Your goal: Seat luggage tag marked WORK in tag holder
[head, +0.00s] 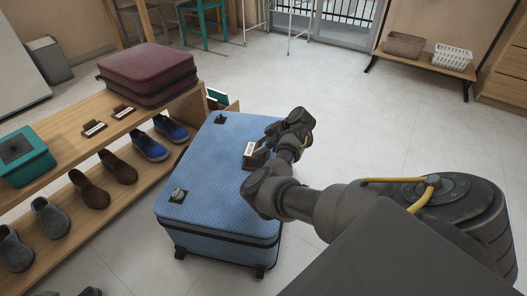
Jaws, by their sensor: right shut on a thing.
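A blue suitcase (222,160) lies flat on the floor, with dark fittings (179,194) on its top. My right gripper (257,156) is over the suitcase's right part, shut on a small dark brown tag with a white label (249,148). The label's word is too small to read. I cannot tell whether the tag touches the suitcase or a tag holder; the gripper and wrist hide that spot. Two other dark tags with pale labels (94,128) (122,111) lie on the wooden bench. My left gripper is out of view.
The wooden bench (65,125) at left bears a maroon suitcase (148,75) and a teal box (22,158). Shoes (90,190) stand on its lower shelf. An open box (220,100) is behind the blue suitcase. The floor at right is clear.

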